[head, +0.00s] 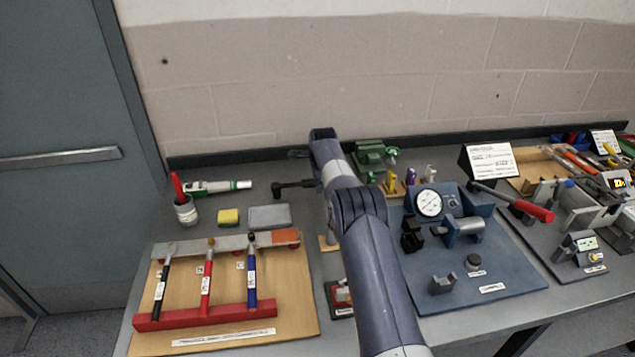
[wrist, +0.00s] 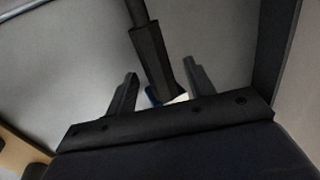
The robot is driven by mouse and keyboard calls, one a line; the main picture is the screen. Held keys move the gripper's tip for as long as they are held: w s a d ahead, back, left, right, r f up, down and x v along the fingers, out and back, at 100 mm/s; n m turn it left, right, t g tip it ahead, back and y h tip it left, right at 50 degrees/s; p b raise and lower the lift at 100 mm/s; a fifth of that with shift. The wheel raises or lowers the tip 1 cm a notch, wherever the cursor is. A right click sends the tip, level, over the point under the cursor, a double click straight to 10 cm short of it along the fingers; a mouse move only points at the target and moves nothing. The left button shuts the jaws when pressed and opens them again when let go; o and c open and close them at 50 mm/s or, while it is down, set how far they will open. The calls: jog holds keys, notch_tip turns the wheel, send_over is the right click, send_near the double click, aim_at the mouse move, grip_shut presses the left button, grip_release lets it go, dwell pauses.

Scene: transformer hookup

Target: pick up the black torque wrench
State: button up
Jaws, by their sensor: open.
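The black torque wrench (head: 293,186) lies on the grey bench, its head toward the left. Its other end runs behind my arm and is hidden in the head view. In the wrist view the wrench (wrist: 152,52) comes in from the top as a thin shaft and widens into a thicker black grip. My gripper (wrist: 160,70) is open, with one finger on each side of this grip and visible gaps between. I cannot tell how high the fingers are above the bench. In the head view my arm hides the gripper.
A tool board (head: 300,320) with black, red and blue handled tools lies at front left. A yellow sponge (head: 229,217), grey box (head: 269,216) and cup (head: 186,211) stand behind it. A blue gauge fixture (head: 500,270) is right of my arm; the wall is behind.

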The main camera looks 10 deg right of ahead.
jog(key=shift+w+f, duration=0.1)
jog(key=shift+f, duration=0.2)
jog(key=shift+c, duration=0.5)
grip_shut()
